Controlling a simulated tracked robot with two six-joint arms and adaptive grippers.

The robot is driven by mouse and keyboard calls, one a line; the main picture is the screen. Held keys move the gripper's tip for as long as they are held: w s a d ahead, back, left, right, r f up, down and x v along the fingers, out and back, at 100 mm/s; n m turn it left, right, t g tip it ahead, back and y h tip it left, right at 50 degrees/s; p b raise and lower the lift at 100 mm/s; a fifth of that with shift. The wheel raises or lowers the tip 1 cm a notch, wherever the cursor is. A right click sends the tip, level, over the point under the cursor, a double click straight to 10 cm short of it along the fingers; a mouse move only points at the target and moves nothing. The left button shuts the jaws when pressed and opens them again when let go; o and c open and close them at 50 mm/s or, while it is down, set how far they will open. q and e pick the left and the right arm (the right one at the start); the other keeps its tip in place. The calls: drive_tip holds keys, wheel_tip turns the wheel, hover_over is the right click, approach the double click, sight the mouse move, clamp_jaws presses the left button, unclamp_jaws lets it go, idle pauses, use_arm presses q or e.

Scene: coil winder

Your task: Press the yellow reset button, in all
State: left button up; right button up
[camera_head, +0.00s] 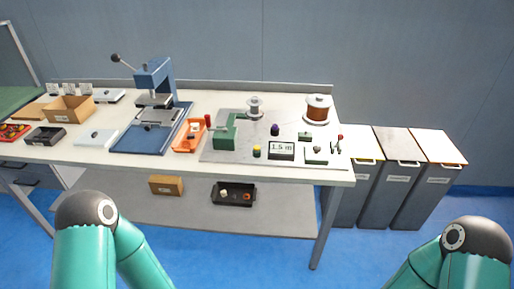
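A small yellow button (257,151) sits on the grey plate (212,153) near the front of the workbench. It stands left of a display box reading "1.5 m" (281,150) and in front of the green winder (225,138). I take it for the reset button; whether it is pressed in cannot be told at this size. My two teal arms show only as dark-capped joints at the bottom left and bottom right. Neither gripper is in view, and nothing of mine is near the button.
A dark purple knob (275,130), a copper wire spool (317,109) and small green parts lie near the display. An orange tray (188,135) and a blue press (154,112) stand left. Grey bins (398,192) stand right of the bench. Floor in front is clear.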

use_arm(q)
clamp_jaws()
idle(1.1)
